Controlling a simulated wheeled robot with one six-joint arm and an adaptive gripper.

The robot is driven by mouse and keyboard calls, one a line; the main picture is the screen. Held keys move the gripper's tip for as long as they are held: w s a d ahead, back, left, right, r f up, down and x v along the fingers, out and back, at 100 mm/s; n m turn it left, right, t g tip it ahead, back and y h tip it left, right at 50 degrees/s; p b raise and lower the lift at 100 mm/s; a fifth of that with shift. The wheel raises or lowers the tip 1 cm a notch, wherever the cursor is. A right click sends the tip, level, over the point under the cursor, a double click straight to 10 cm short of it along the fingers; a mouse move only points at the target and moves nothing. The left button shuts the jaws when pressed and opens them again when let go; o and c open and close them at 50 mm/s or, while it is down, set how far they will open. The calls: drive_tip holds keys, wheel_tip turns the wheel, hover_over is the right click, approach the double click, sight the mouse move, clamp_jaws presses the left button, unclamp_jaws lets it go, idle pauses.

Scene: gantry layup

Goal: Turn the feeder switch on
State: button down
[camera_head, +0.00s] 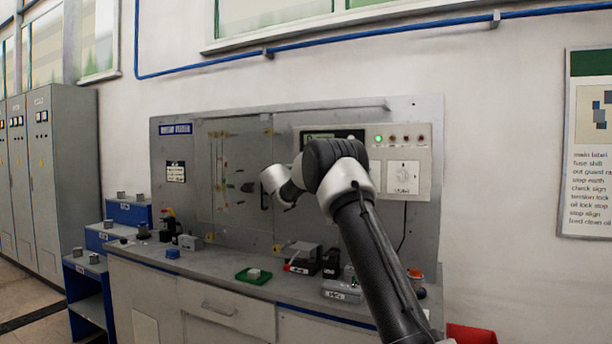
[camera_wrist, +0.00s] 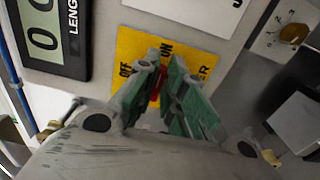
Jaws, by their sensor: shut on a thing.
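The feeder switch is a small red lever (camera_wrist: 156,98) on a yellow plate (camera_wrist: 129,42) marked OFF and ON, seen in the wrist view. A further word on the plate is partly covered, ending in "ER". My gripper (camera_wrist: 161,72) has its green-padded fingers closed around the red lever, close in front of the plate. The fingers hide most of the lever, so I cannot tell which mark it points to. In the head view my arm covers the switch and the gripper's fingertips.
A LENGTH display (camera_wrist: 45,32) is beside the plate. The control panel (camera_head: 424,155) carries a green lamp (camera_head: 378,139) and a white dial box (camera_head: 403,178).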

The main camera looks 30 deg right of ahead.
drive_tip(key=shift+f, duration=0.15)
drive_tip(key=c, duration=1.5)
unclamp_jaws()
drive_tip(key=v, duration=1.2)
